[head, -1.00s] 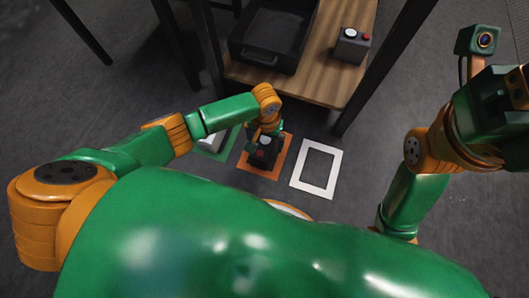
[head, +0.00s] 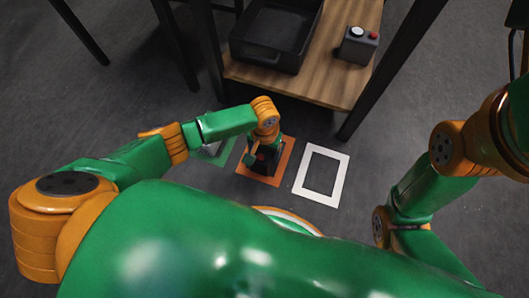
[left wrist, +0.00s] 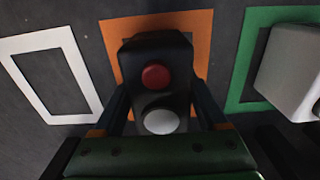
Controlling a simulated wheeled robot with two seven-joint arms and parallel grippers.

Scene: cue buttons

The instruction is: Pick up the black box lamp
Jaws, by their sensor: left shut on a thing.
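The black box lamp (left wrist: 155,52) has a red button and a round white lamp on top. It shows large in the left wrist view, over the orange square frame (left wrist: 201,30) on the floor. My left gripper (left wrist: 160,103) has one finger on each side of the box and is shut on it. In the head view the left gripper (head: 264,146) points down over the orange frame (head: 284,163) and hides much of the black box (head: 263,159). I cannot tell whether the box touches the floor. My right arm is at the right edge, its gripper out of view.
A white frame (head: 340,181) lies empty on the floor to the right. A green frame (left wrist: 246,62) on the other side holds a light grey box (left wrist: 290,70).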

